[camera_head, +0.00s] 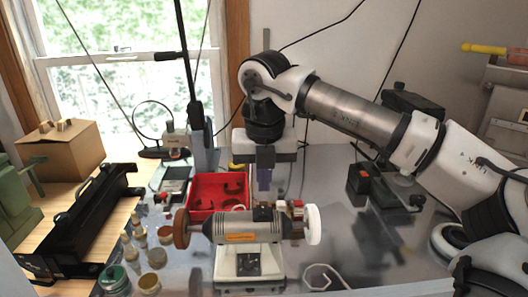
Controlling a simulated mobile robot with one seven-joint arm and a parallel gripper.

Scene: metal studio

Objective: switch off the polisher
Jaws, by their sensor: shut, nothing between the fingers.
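The polisher (213,227) stands on the bench in the front middle. It has a grey motor body with an orange label, a brown wheel (181,229) at its left end and a white wheel (313,224) at its right end. Its pale base carries a dark switch panel (248,265) facing me; the switch position is too small to tell. My gripper (264,186) points down, shut and empty, above and apparently behind the polisher's body. It looks apart from the polisher, though the depth is hard to judge.
A red tray (203,180) lies behind the polisher. Several small jars and tins (157,257) stand to its left. A black long tool (75,225) is farther left.

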